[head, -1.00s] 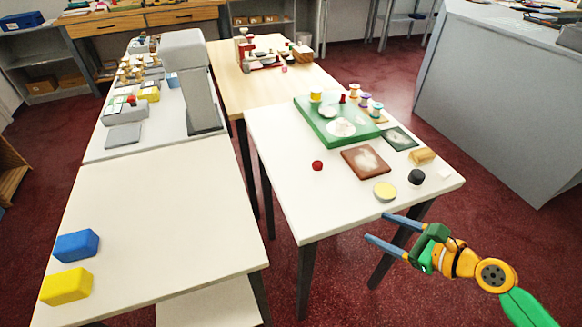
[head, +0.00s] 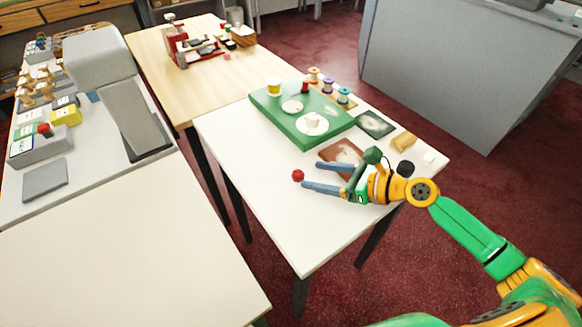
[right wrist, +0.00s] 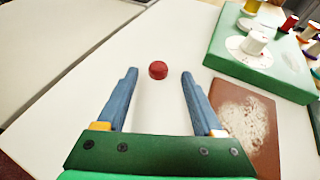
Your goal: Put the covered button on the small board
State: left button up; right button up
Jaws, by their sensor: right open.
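A small round red button (head: 298,175) lies on the white table; it also shows in the right wrist view (right wrist: 158,70). My right gripper (head: 312,175) is open and empty, low over the table. Its blue fingers point at the red button, which sits just beyond the fingertips, centred between them in the right wrist view. A brown board (head: 341,152) with a whitish patch lies beside the gripper, partly hidden by it in the head view; it also shows in the right wrist view (right wrist: 262,140). A small dark green board (head: 375,124) lies farther back. My left gripper is out of view.
A large raised green board (head: 275,116) with white discs and a yellow spool stands behind the brown board. Several spools, a tan block (head: 403,142) and a black round thing (head: 405,168) sit along the right side. The white table (head: 235,150) is clear left of the button.

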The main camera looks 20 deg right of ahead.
aim_at(300, 174)
jog(key=shift+w+a+f, duration=0.15)
jog(key=shift+w+a, duration=0.1)
jog(key=shift+a, duration=0.15)
jog(key=x, duration=0.4)
jog(key=shift+d+f, duration=0.15)
jog(key=shift+f, duration=0.1)
jog(key=shift+s+d+r, duration=0.1)
jog(key=shift+s, duration=0.15)
jog(key=c, duration=0.7)
grip_shut()
